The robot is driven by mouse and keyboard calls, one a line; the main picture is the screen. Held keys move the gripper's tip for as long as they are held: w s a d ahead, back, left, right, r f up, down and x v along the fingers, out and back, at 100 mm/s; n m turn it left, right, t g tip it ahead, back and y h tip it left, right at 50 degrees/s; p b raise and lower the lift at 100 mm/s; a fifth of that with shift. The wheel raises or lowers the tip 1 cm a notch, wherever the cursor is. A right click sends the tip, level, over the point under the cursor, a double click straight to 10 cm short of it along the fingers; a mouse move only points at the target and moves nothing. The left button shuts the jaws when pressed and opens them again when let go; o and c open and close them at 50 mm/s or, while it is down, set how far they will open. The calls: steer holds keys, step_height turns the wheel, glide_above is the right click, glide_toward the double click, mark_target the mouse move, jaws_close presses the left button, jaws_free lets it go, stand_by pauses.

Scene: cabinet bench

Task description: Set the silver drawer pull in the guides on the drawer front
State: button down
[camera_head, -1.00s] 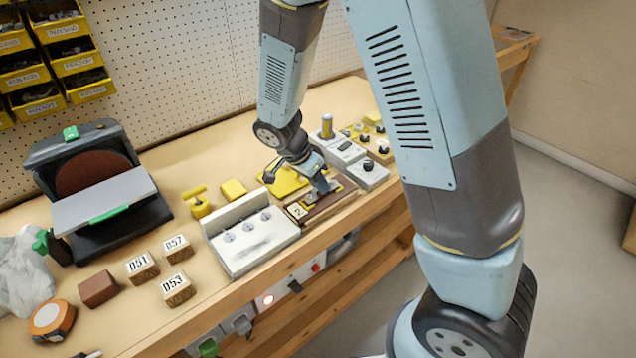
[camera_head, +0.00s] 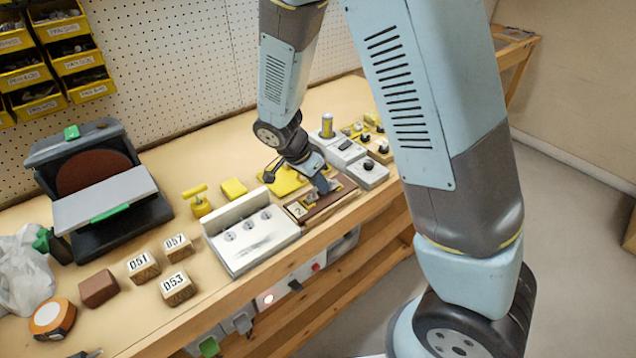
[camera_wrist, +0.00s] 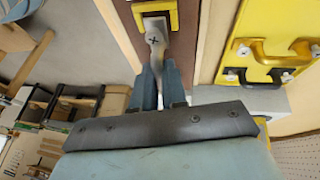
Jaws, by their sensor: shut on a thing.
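The silver drawer pull (camera_wrist: 156,36) is between the fingertips of my gripper (camera_wrist: 160,84), which is shut on it in the wrist view. Its far end lies at a yellow guide (camera_wrist: 172,16) on the brown drawer front (camera_wrist: 184,50). I cannot tell whether the pull is fully seated, as the fingers hide its near end. In the head view my gripper (camera_head: 322,184) is low over the brown drawer front (camera_head: 331,206), by the yellow guides (camera_head: 311,198). The pull itself is too small to make out there.
Grey switch boxes (camera_head: 368,174) stand to the right. Numbered wooden blocks (camera_head: 177,288) sit farther left on the bench.

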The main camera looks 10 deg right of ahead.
steer(key=shift+f, duration=0.4)
steer(key=c, duration=1.1)
jaws_free()
steer(key=shift+o, duration=0.4)
steer(key=shift+o, duration=0.9)
steer(key=shift+r, duration=0.1)
steer(key=shift+r, duration=3.4)
